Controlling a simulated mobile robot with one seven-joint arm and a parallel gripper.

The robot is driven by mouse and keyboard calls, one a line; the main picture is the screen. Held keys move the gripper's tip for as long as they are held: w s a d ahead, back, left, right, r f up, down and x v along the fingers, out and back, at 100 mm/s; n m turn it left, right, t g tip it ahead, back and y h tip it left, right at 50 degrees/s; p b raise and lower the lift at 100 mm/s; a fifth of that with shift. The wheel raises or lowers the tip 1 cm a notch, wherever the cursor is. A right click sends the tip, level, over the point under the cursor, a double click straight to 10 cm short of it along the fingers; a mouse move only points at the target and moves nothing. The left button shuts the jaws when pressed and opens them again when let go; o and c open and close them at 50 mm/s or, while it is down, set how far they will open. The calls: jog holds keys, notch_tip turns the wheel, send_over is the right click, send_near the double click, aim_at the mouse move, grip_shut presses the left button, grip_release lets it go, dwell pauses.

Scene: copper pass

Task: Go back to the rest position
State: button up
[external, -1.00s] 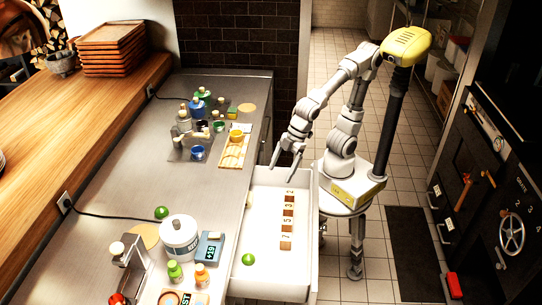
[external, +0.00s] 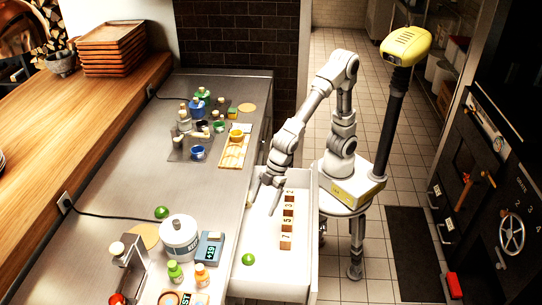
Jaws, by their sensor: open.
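My gripper (external: 262,203) hangs at the end of my bent arm, over the open white drawer (external: 267,289) at the counter's right edge. Its two fingers point down and are spread apart, with nothing seen between them. It is left of a row of small brown numbered blocks (external: 287,225) in the drawer. A green lime-like ball (external: 248,259) lies near the drawer's front, apart from the gripper. The exact height of the fingertips above the drawer floor is hard to tell.
The steel counter (external: 130,185) holds a white tub (external: 180,238), a scale (external: 210,247), bottles and another green ball (external: 161,212). Farther back are several cups and a small wooden board (external: 234,152). A dark wall with a handwheel (external: 512,233) stands at the right. Tiled floor is clear behind me.

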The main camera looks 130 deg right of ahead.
send_near(250, 254)
jog(key=f, duration=0.2)
jog(key=shift+y, duration=0.4)
jog(key=b+x, duration=0.1)
jog(key=x, duration=0.2)
jog(key=b+x, duration=0.1)
jog(key=x, duration=0.2)
jog(key=shift+w+d, duration=0.25)
jog(key=shift+w, duration=0.15)
jog(key=s+d+r+h, duration=0.1)
jog(key=s+d+r, duration=0.2)
jog(key=s+r, duration=0.4)
jog(key=s+d+r, duration=0.3)
jog(key=s+r, duration=0.3)
jog(key=r, duration=0.3)
jog(key=s+d+r+m, duration=0.1)
jog(key=s+r, duration=0.1)
jog(key=s, duration=0.6)
jog(key=s+d+r, duration=0.1)
jog(key=s+d, duration=0.1)
jog(key=s, duration=0.7)
jog(key=shift+s+d+r+m+t, duration=0.15)
jog(key=shift+s+r+m+t, duration=0.2)
jog(key=shift+r+m+t, duration=0.05)
